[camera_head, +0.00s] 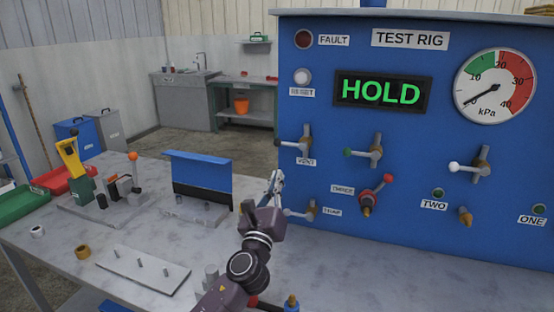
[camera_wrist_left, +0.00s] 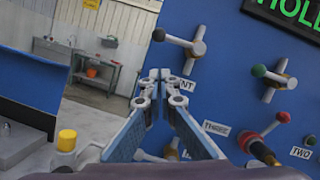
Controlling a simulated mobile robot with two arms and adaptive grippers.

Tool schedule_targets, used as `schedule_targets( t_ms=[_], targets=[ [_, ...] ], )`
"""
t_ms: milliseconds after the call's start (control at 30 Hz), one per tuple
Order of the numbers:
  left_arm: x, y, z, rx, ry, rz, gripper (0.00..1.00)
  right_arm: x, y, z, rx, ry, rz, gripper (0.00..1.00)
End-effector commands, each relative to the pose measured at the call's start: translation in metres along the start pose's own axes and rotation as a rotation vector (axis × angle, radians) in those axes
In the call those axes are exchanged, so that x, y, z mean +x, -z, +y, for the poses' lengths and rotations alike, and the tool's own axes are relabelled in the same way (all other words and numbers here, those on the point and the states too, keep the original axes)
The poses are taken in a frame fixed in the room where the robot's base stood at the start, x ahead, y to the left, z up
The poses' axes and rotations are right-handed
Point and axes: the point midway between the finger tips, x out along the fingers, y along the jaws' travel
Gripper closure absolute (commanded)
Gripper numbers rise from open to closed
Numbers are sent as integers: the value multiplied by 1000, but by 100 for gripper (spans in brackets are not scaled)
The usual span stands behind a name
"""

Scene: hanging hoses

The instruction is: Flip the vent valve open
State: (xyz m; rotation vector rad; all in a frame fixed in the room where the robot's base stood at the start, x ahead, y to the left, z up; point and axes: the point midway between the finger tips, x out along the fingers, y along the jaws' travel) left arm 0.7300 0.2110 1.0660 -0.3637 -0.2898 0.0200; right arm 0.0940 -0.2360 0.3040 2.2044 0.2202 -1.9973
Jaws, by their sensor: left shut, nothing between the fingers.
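The vent valve (camera_head: 302,146) is on the left part of the blue test rig panel, above a partly covered VENT label (camera_head: 306,162). Its lever points left, roughly level, with a black knob at the end. The valve also shows in the left wrist view (camera_wrist_left: 188,44), above and right of my fingers. My left gripper (camera_head: 276,178) is shut and empty. In the head view it is below and left of the valve, apart from it. In the left wrist view its fingertips (camera_wrist_left: 160,76) meet beside the label. My right gripper is not in view.
Other levers have a green knob (camera_head: 348,152), a white knob (camera_head: 454,167) and a red knob (camera_head: 387,178). A lower lever (camera_head: 309,212) is close to my left gripper. The display (camera_head: 382,92) reads HOLD. A blue upright plate (camera_head: 200,172) stands on the bench left of my arm.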

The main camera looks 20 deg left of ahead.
Motion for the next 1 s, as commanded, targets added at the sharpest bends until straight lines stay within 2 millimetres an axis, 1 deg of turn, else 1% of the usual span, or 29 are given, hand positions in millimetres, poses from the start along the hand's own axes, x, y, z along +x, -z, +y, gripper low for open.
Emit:
schedule_targets(
  t_ms=[33, 133, 167, 200, 400, 533, 1000],
  targets=[
    [11, 0, 0, -1, -1, -3, 100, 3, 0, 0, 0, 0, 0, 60],
    [29, 0, 0, 1, -1, -3, 100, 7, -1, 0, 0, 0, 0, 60],
    [34, -2, 0, 0, 0, -2, 100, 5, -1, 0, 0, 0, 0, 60],
    [39, -13, -2, 2, 0, -2, 100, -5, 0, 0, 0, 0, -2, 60],
    [54, -26, -1, 0, -1, 0, 100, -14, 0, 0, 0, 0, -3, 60],
    [57, -28, 0, 1, -1, 0, 100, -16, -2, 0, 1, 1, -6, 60],
    [58, -30, 0, 14, 4, 0, 100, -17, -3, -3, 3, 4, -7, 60]
  ],
)
